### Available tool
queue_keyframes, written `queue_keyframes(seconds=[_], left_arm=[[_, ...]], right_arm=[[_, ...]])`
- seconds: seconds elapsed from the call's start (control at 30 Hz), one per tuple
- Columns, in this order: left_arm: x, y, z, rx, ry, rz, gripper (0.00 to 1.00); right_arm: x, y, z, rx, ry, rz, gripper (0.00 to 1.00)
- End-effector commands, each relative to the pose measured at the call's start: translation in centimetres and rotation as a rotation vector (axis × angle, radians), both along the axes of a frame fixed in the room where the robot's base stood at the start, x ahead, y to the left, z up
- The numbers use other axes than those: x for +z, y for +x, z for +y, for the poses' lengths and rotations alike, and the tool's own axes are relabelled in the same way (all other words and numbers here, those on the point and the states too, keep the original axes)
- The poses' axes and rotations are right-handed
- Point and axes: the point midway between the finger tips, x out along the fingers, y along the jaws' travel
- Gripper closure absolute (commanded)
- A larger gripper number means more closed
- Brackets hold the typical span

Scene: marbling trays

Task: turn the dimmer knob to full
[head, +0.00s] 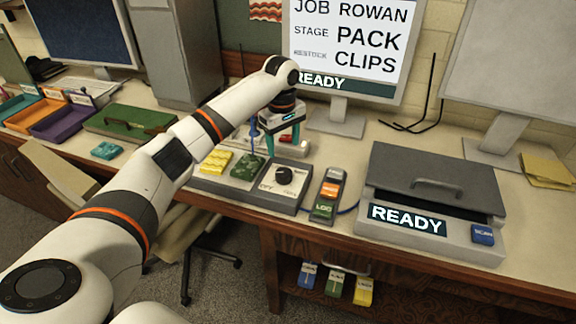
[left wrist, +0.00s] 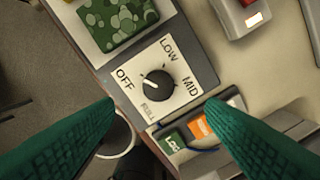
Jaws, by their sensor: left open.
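The dimmer knob (head: 284,176) is a round black knob on a pale plate at the right end of a grey panel. In the left wrist view the knob (left wrist: 157,85) has OFF, LOW, MID and FULL printed around it. Its white mark appears to point to the upper left, close to OFF. My left gripper (head: 282,141) is open and empty, above and behind the knob in the head view. In the left wrist view the green fingers (left wrist: 160,103) are spread wide, with the knob between and beyond their tips, untouched. My right gripper is out of view.
A yellow block (head: 215,162) and a green camouflage block (head: 247,167) sit on the panel left of the knob. A small device with orange and green parts (head: 328,193) stands right of it. A grey lidded machine reading READY (head: 430,185) is farther right.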

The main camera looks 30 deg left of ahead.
Motion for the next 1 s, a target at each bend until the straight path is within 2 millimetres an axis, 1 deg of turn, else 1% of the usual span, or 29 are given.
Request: queue_keyframes(seconds=[0.03,0.1,0.2,0.37,0.5,0.6,0.7,0.93,0.97,1.0], left_arm=[[-0.8,-0.1,0.0,0.000,0.001,0.005,0.35],[-2.2,-0.1,0.0,0.000,0.001,0.005,0.35],[-4.3,-0.1,0.0,-0.001,0.000,0.006,0.35],[-7.3,0.0,-0.1,-0.001,-0.001,0.004,0.35],[-9.1,0.1,-0.1,-0.001,0.000,0.002,0.35],[-9.9,0.1,-0.1,-0.002,0.000,0.001,0.35],[-10.3,0.1,-0.1,-0.002,0.001,0.002,0.35],[-10.3,0.1,-0.1,-0.002,0.000,0.001,0.35],[-10.3,0.1,-0.1,-0.002,0.000,0.001,0.39],[-10.3,0.1,-0.1,-0.002,0.000,0.001,0.45]], right_arm=[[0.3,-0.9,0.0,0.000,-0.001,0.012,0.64],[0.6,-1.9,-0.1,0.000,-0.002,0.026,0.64],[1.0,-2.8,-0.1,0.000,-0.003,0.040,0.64],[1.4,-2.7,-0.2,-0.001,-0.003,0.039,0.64],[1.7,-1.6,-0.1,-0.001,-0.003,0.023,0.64],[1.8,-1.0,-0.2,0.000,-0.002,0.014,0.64],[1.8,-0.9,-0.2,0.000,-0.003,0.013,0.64],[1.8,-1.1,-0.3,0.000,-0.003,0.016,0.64],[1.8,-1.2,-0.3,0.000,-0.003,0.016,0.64],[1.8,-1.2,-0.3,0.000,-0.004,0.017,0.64]])
